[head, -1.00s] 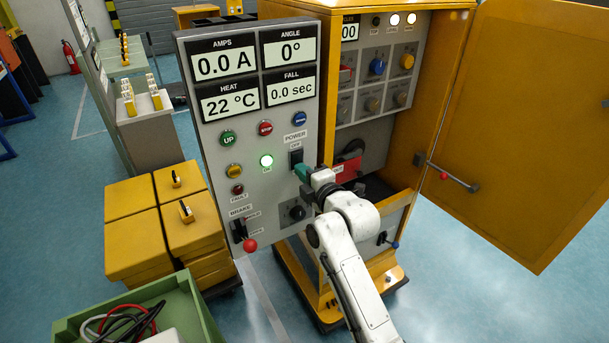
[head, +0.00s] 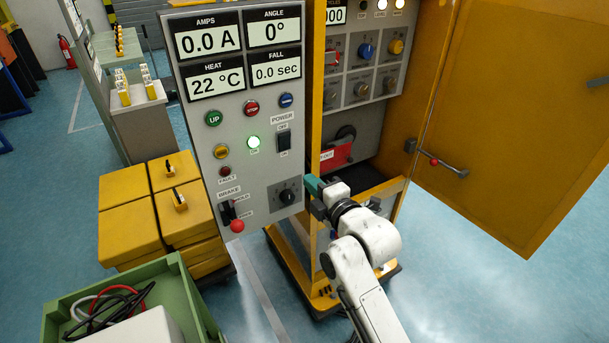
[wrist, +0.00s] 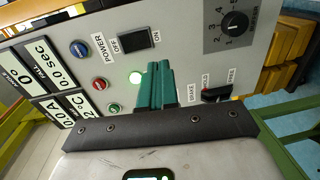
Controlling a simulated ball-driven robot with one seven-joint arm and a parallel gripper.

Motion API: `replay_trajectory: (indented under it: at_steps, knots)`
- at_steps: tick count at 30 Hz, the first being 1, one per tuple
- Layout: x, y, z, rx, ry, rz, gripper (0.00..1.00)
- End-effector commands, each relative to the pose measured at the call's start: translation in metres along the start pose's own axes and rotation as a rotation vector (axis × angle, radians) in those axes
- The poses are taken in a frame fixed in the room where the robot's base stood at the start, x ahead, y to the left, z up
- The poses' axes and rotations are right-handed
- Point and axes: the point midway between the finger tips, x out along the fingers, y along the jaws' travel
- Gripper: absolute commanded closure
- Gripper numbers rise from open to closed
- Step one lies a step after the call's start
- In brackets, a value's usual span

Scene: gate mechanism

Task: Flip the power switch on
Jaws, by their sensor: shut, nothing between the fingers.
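The power switch (head: 284,140) is a black rocker on the grey control panel (head: 200,116), under the POWER and OFF labels and above an ON label. It also shows in the wrist view (wrist: 138,40), between its OFF and ON labels. I cannot tell which way the rocker is tipped. My gripper (head: 313,185) has teal fingers, shut together and empty. It is below and right of the switch, near the panel's right edge, apart from the switch. In the wrist view the fingers (wrist: 153,84) point at the panel, with the switch beyond their tips.
A rotary knob (head: 287,196) and a red-tipped brake lever (head: 232,216) sit low on the panel. A lamp (head: 254,141) left of the switch is lit. The yellow cabinet (head: 318,70) stands behind on the right with its door (head: 520,120) open. A green crate (head: 175,290) is at lower left.

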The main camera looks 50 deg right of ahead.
Motion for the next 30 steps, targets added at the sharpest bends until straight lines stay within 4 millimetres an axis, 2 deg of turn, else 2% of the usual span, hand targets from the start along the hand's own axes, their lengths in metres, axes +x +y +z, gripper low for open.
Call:
replay_trajectory:
  at_steps: [3, 9, 30]
  knots:
    - [-0.017, -0.006, 0.0, 0.0, 0.0, -0.001, 1.0]
    - [-0.028, -0.007, 0.0, 0.0, -0.001, 0.0, 1.0]
    - [-0.029, -0.006, 0.0, 0.0, 0.0, 0.0, 1.0]
